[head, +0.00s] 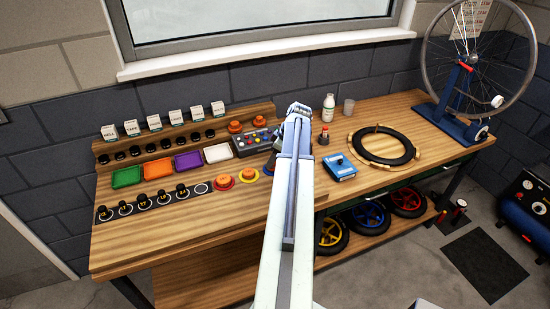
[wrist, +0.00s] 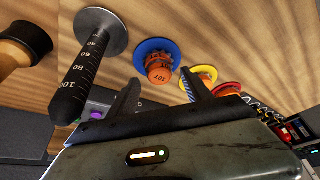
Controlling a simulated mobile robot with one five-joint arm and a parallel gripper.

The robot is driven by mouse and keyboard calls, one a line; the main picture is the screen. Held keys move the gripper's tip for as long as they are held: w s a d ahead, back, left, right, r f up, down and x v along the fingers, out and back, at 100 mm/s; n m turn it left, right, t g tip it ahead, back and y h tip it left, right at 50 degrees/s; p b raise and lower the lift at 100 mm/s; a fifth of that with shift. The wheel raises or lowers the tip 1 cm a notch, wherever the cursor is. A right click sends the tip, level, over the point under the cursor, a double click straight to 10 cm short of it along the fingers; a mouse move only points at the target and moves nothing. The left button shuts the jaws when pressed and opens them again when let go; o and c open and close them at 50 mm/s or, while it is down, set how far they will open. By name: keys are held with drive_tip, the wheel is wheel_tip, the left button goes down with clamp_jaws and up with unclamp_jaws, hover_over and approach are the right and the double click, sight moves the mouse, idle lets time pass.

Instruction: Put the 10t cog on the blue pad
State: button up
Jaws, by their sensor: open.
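The orange 10t cog (wrist: 158,68) stands upright on the round blue pad (wrist: 143,48) in the wrist view; its label reads like 10T. My gripper (wrist: 160,77) is open and empty. Its two dark fingers are apart, one to each side of the cog in the picture, and I see no contact. In the head view my arm covers the cog and most of the blue pad (head: 268,171).
A yellow pad (head: 249,181) and a red pad (head: 223,188) bear orange cogs left of the arm. A tall black graduated cone (wrist: 78,75) stands close to my gripper. Coloured trays and a blue box (head: 340,167) are nearby. The bench's front left is clear.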

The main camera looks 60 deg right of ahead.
drive_tip(key=p+v, duration=1)
drive_tip(key=v, duration=0.1)
drive_tip(key=shift+r, duration=0.25)
drive_tip(key=shift+s, duration=0.15)
drive_tip(key=w+a+f+g+y, duration=0.1)
drive_tip(key=w+a, duration=0.8)
drive_tip(key=a, duration=0.4)
drive_tip(key=w+a+g, duration=0.1)
drive_tip(key=w+a, duration=0.8)
drive_tip(key=a, duration=0.3)
drive_tip(key=w+a+m+g+h, duration=0.1)
drive_tip(key=w+a+g, duration=0.1)
drive_tip(key=a, duration=3.2)
drive_tip(key=shift+f+m+h, duration=0.3)
drive_tip(key=shift+f+m, duration=0.1)
